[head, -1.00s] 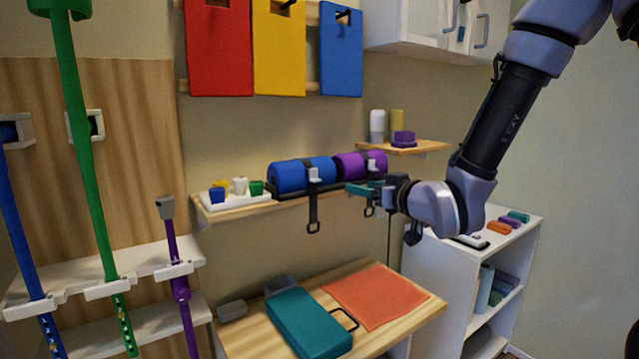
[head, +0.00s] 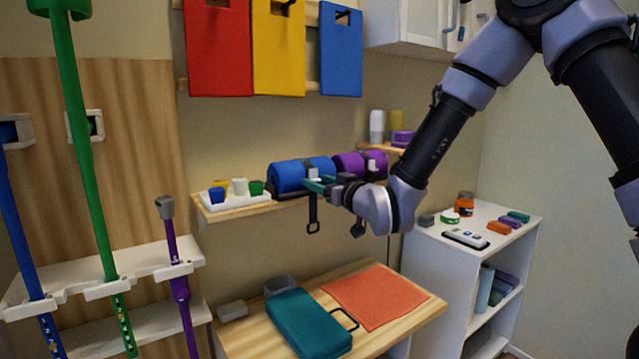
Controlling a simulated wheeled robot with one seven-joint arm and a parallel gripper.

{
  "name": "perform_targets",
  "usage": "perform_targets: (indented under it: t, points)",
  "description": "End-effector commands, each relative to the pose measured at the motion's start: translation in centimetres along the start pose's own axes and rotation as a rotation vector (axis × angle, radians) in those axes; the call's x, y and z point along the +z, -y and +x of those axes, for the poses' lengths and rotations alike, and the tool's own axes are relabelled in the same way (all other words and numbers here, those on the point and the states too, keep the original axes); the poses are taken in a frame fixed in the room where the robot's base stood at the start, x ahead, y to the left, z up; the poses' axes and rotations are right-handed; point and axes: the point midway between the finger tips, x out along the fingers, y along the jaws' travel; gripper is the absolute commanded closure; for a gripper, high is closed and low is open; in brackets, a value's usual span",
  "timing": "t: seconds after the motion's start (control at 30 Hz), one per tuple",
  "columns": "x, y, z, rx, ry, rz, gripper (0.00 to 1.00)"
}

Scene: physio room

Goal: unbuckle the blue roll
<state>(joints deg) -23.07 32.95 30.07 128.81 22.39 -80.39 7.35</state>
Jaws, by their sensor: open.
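The blue roll (head: 288,176) lies on the wall shelf (head: 236,209), with a dark strap round its right part. A pale buckle (head: 313,174) sits on the front of that strap, and the strap's loose end (head: 313,213) hangs below the shelf edge with a ring at its tip. My gripper (head: 312,185) is open, its teal fingers right at the buckle from the front right. I cannot tell whether they touch it. The purple roll (head: 350,163) lies to the right of the blue roll, partly hidden by my gripper and wrist.
A white tray with small coloured cups (head: 240,187) stands left of the blue roll. A small shelf (head: 372,148) with bottles is at the right. Below, a wooden table (head: 250,334) carries a teal case (head: 308,325) and an orange mat (head: 376,297). A white cabinet (head: 430,268) stands right.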

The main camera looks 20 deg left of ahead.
Motion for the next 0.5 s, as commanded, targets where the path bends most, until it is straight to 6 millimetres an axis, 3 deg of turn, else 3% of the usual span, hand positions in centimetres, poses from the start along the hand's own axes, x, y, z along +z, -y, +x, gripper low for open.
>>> perform_targets:
  t: [0.3,0.33,0.47,0.5]
  points:
    - [-0.03,0.01,0.36,0.000,-0.001,-0.001,0.38]
    - [-0.03,0.01,0.36,0.000,-0.001,-0.001,0.45]
    - [-0.03,0.00,0.35,0.000,-0.001,-0.001,0.95]
    - [-0.03,0.01,0.34,0.000,-0.001,-0.001,1.00]
